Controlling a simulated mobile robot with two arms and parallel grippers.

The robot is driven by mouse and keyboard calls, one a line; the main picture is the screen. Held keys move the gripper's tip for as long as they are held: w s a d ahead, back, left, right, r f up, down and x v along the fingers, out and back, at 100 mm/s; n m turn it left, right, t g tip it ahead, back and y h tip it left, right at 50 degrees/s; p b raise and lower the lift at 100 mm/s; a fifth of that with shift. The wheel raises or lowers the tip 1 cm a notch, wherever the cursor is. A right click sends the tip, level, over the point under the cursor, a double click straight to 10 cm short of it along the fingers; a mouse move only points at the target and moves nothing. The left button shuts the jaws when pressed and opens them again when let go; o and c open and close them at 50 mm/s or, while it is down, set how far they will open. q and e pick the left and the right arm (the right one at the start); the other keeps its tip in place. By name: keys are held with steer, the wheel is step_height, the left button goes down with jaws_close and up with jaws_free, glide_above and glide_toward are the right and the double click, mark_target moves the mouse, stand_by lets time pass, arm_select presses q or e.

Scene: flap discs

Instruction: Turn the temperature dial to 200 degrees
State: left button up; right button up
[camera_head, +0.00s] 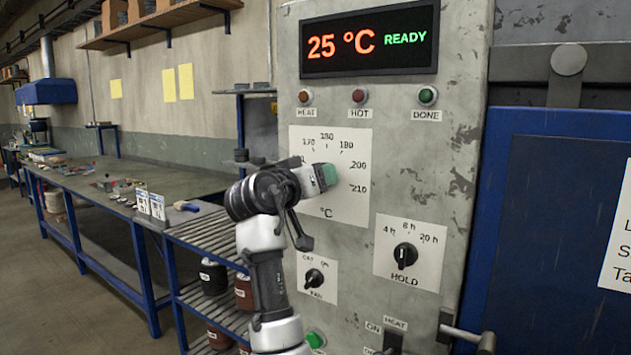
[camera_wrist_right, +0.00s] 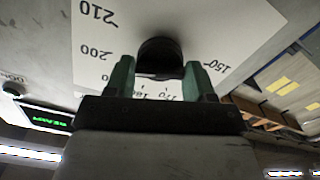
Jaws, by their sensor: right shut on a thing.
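The temperature dial (camera_wrist_right: 160,55) is a black knob on a white scale plate (camera_head: 345,205) marked from about 150 to 210 °C. In the head view my gripper hides the knob; the 200 mark shows at the plate's right. My right gripper (camera_head: 325,175) has green fingertips and is at the middle of the plate. In the right wrist view my right gripper (camera_wrist_right: 160,78) has one finger on each side of the knob and is shut on it. I cannot tell where the knob's pointer stands. My left gripper is in neither view.
The display (camera_head: 370,40) reads 25 °C READY. Lamps labelled HEAT, HOT and DONE sit below it. The hold dial (camera_head: 405,256) is at lower right, the fan switch (camera_head: 314,278) below the scale plate. A long workbench (camera_head: 110,180) and slatted rack stand at left.

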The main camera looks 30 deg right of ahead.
steer(key=shift+f, duration=0.2)
steer(key=o, duration=0.9)
steer(key=shift+r, duration=0.15)
steer(key=shift+o, duration=0.2)
steer(key=b+v, duration=0.2)
steer(key=v, duration=0.9)
steer(key=shift+w, duration=0.1)
